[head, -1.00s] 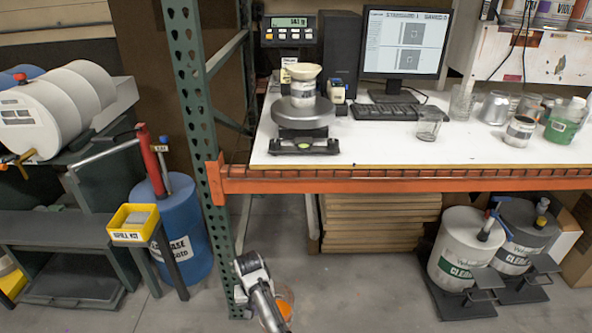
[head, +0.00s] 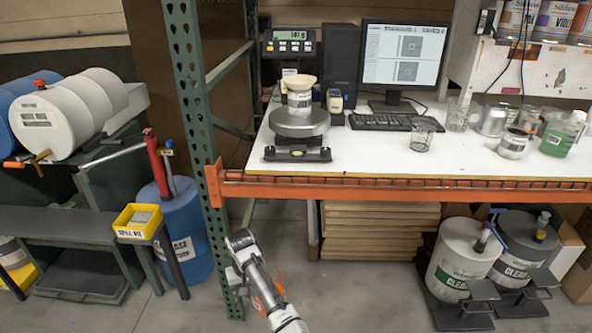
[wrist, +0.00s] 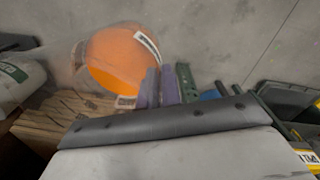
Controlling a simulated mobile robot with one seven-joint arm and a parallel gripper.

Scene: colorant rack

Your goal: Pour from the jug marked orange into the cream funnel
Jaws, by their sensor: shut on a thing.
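The cream funnel (head: 301,82) sits upright on a white can (head: 299,102) on the round plate of the scale (head: 300,123) on the bench. In the wrist view, a clear jug (wrist: 124,58) with orange liquid and a white label is beside the finger pads of my gripper (wrist: 155,87), which is shut on it. The label is too blurred to read. In the head view, the jug's orange (head: 267,288) shows low over the floor, mostly behind my arm. My gripper is below and left of the funnel, in front of the rack; its fingers are hidden there.
The orange bench beam (head: 400,184) and green rack post (head: 195,120) stand between the low jug and the funnel. A monitor (head: 403,55), keyboard (head: 380,122) and glass beaker (head: 422,134) are right of the scale. A yellow spill bin (head: 137,222) is at left.

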